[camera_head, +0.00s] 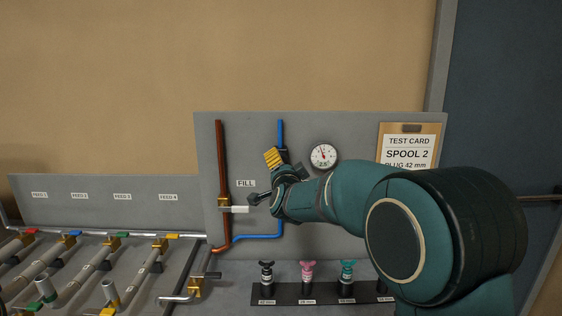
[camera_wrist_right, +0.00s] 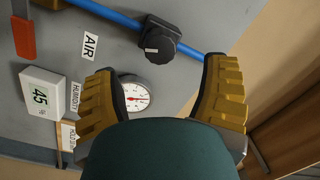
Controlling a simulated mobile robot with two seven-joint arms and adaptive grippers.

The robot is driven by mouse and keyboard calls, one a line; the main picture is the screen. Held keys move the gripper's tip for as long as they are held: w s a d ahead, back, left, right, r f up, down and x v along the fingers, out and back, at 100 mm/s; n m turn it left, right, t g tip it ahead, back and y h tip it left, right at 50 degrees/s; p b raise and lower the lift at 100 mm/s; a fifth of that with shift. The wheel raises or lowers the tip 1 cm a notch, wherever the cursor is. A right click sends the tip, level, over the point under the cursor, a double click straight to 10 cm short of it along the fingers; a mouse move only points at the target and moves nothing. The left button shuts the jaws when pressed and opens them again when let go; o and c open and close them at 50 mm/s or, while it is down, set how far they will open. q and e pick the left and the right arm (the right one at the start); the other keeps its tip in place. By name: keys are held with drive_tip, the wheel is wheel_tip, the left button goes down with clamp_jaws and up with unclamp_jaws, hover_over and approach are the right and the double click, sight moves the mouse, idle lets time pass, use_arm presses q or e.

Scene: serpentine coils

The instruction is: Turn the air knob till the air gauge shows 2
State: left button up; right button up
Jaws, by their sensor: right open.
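The air knob (camera_wrist_right: 160,45) is black with a white mark and sits on a blue pipe beside the AIR label (camera_wrist_right: 90,46) in the right wrist view. My right gripper (camera_wrist_right: 160,68) is open, its yellow fingers apart with the knob beyond their tips; I see no contact. The round white air gauge (camera_wrist_right: 132,88) shows between the fingers, partly hidden by my gripper body. In the head view the gauge (camera_head: 323,156) has its needle pointing up and slightly left; its scale is too small to read surely. There my right gripper (camera_head: 273,158) hides the knob. My left gripper is out of view.
A red handle (camera_wrist_right: 23,38) and a humidity display (camera_wrist_right: 41,92) are near in the wrist view. The FILL label (camera_head: 245,183), a copper pipe (camera_head: 222,160) and a test card (camera_head: 408,150) are on the panel.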

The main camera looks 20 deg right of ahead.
drive_tip(key=x, duration=0.6)
drive_tip(key=shift+w, duration=0.25)
drive_tip(key=c, duration=1.2)
